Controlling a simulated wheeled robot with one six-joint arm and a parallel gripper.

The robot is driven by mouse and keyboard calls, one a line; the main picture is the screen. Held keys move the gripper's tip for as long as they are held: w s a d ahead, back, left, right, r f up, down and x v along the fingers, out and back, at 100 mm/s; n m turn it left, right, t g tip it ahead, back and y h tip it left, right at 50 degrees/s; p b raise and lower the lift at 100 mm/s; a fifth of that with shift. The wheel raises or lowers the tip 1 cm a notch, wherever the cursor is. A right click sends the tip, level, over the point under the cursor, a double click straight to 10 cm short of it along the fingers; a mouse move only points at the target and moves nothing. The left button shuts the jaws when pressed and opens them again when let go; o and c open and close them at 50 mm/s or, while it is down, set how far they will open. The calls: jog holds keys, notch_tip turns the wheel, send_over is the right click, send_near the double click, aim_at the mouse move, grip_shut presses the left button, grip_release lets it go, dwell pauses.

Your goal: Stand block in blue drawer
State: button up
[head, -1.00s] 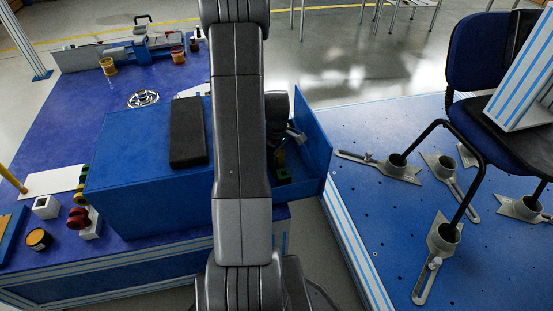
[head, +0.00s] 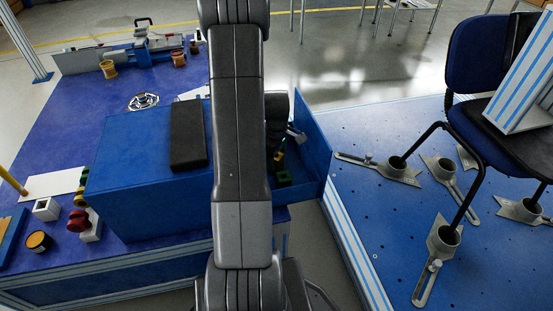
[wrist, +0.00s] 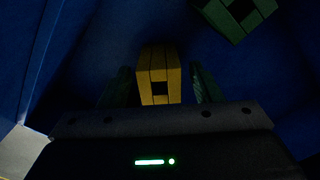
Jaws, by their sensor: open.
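The blue drawer (head: 318,150) is pulled out from the right side of the blue cabinet (head: 140,165). A yellow block (wrist: 158,72) with a square hole lies between the two fingers of my gripper (wrist: 164,88) in the wrist view, with dark gaps at its sides. The fingers are open. A bit of yellow (head: 279,160) shows past my arm in the head view. A green block (wrist: 236,14) with a square hole lies in the drawer; it also shows in the head view (head: 283,179). My arm hides most of the drawer, and the wrist view is dark.
A black pad (head: 188,134) lies on the cabinet top. The drawer walls stand close around my gripper. The blue platform (head: 350,205) with a chair (head: 478,60) and metal clamps is at the right. Several small parts sit on the table at the left.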

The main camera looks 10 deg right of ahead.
notch_tip(320, 180, up, 11)
jog(key=p, duration=0.2)
jog(key=shift+f, duration=0.15)
dwell(1.2)
